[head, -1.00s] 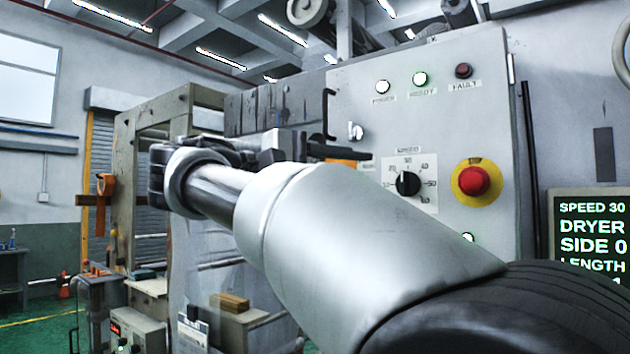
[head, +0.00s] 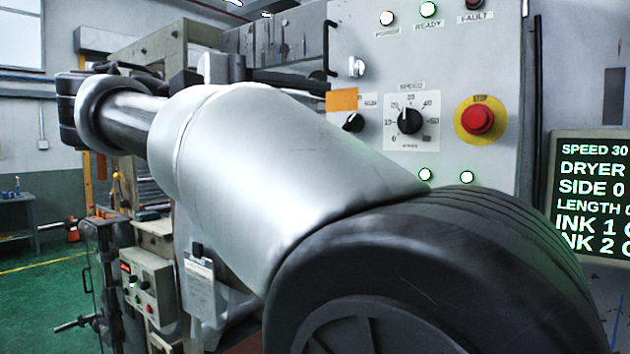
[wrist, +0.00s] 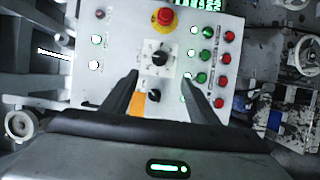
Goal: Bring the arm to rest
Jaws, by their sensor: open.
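My gripper (wrist: 160,78) is open in the wrist view, its two dark fingers apart and nothing between them. The same panel (head: 455,60) stands behind the arm. It carries a speed dial (head: 410,121), a red stop button (head: 479,120) on a yellow ring, and a green lit ready lamp (head: 428,9). I cannot tell the exact gap between fingers and panel.
A screen (head: 595,200) with green and white text stands at the right. A machine frame (head: 150,50) and a small control box (head: 150,285) lie behind the arm at left. Green floor (head: 50,300) is open at far left. Red and green buttons (wrist: 215,55) line the panel's side.

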